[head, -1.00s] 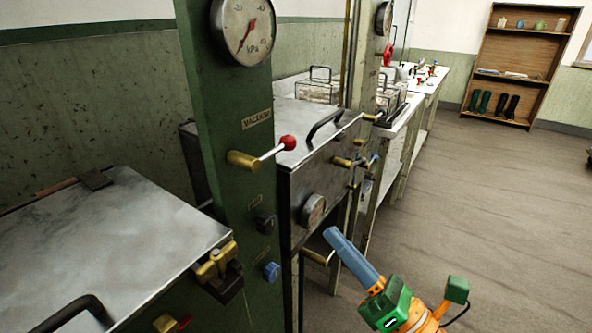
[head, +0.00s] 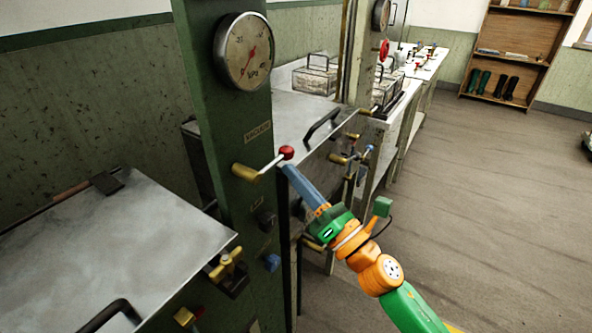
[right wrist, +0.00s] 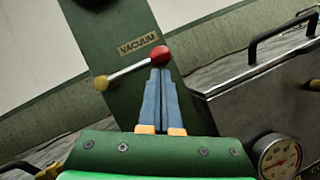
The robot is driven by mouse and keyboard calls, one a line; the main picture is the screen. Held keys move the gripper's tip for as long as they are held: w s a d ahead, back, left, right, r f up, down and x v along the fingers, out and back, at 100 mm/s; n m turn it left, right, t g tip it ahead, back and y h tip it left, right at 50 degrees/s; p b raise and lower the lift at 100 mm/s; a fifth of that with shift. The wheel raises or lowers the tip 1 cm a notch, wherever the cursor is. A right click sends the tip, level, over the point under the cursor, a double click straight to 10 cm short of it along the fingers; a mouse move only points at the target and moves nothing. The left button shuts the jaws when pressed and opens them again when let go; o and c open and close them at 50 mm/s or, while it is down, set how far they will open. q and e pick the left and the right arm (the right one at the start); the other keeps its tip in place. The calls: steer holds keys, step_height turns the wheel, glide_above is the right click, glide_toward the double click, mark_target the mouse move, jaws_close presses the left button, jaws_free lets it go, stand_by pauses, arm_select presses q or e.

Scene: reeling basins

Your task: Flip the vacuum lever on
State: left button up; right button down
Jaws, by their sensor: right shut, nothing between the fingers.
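The vacuum lever (head: 265,163) is a silver rod with a red ball knob (head: 286,153) on a brass pivot. It sticks out to the right and slightly up from the green column (head: 223,100), below the VACUUM label (head: 257,132). My right gripper (head: 286,170) is shut and empty, its blue fingertips just below the red knob. In the right wrist view the fingertips (right wrist: 160,72) reach up to the underside of the red knob (right wrist: 160,56); I cannot tell whether they touch. My left gripper is not in view.
A round kPa gauge (head: 243,51) sits above the lever. Dark and blue knobs (head: 272,262) are below it. Metal-lidded basins stand left (head: 120,235) and behind (head: 290,112) the column. Open floor (head: 500,210) lies to the right.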

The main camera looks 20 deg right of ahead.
stand_by(0.4)
steer(key=shift+d+r+n+y+b, duration=0.1)
steer(key=shift+r+n+y+b, duration=0.1)
steer(key=shift+n+y+b, duration=0.3)
steer(key=shift+r+n, duration=0.1)
steer(key=shift+n, duration=0.3)
steer(key=n+y+b, duration=0.1)
steer(key=n, duration=0.1)
steer(key=r+n+g+y+b, duration=0.1)
steer(key=n, duration=0.1)
steer(key=r+n+y+b, duration=0.1)
steer(key=n, duration=0.1)
steer(key=shift+w+d+r+g+y, duration=0.15)
steer(key=shift+w+d+g+y, duration=0.05)
steer(key=shift+d+g+y, duration=0.1)
step_height(320, 180, up, 7)
steer(key=n+g+y+b, duration=0.55)
steer(key=n+g, duration=0.25)
steer(key=n, duration=0.9)
glide_above(288, 152)
steer(key=s+a, duration=0.1)
steer(key=s, duration=0.3)
steer(key=shift+s+a+r+n+g+h+b, duration=0.1)
steer(key=shift+s+a+n+g+h+b, duration=0.1)
steer(key=shift+a+n+g+h, duration=0.3)
steer(key=shift+s+a+r+n+g+h+b, duration=0.1)
steer(key=shift+s+a+n+g+h, duration=0.1)
steer(key=shift+n, duration=0.5)
